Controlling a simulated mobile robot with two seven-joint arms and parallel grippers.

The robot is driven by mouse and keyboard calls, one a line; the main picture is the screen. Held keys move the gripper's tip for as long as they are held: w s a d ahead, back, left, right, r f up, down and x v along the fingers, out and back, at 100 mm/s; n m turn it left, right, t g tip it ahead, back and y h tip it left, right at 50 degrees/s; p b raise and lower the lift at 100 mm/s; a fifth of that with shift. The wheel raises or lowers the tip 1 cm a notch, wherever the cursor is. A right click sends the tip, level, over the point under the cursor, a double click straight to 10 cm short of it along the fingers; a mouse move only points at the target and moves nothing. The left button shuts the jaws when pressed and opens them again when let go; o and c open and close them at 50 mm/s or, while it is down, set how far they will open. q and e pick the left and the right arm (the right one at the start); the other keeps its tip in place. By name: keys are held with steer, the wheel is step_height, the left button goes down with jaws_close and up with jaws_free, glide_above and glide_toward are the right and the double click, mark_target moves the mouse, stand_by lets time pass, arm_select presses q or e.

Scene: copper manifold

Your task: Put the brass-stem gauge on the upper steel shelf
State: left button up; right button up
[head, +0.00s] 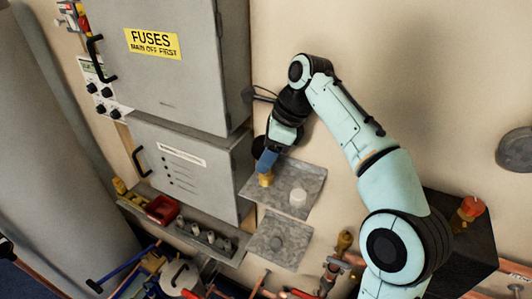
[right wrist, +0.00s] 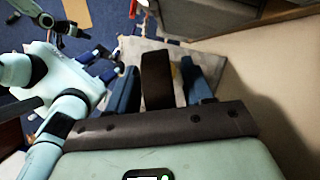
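My right gripper (head: 266,160) reaches down over the upper steel shelf (head: 314,177) in the head view. In the right wrist view its two blue fingers (right wrist: 160,85) stand close on both sides of a dark body, which I take for the gauge (right wrist: 158,80). In the head view the brass stem (head: 265,180) shows below the fingertips, at the shelf's left part. I cannot tell whether it touches the shelf. The gauge's face is mostly hidden behind the gripper. A dark end of what seems my left arm shows small in the right wrist view; its fingers are unclear.
A white round piece (head: 298,197) stands on the upper shelf, right of the stem. A lower steel plate (head: 265,248) is below. A grey fuse cabinet (head: 190,165) rises close on the left. A red-topped fitting (head: 468,210) stands on a black box at right.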

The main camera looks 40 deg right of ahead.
steer(key=shift+s, duration=0.2)
steer(key=shift+w+r, duration=0.1)
steer(key=shift+r, duration=0.1)
steer(key=p+v, duration=0.2)
steer(key=v, duration=0.3)
steer(key=shift+d+r, duration=0.1)
steer(key=shift+r, duration=0.3)
steer(key=shift+d+r, duration=0.1)
steer(key=shift+r, duration=0.05)
steer(key=shift+w+d+r, duration=0.1)
steer(key=shift+w+r, duration=0.05)
steer(key=shift+r, duration=0.05)
steer(key=shift+s+d+r, duration=0.1)
steer(key=shift+s+r, duration=0.35)
steer(key=shift+s, duration=0.25)
steer(key=shift+w+f, duration=0.1)
steer(key=shift+w, duration=0.2)
arm_select(q)
steer(key=w+r, duration=0.2)
steer(key=shift+w+r, duration=0.2)
steer(key=shift+w, duration=0.15)
steer(key=shift+s, duration=0.15)
arm_select(e)
steer(key=shift+s, duration=0.15)
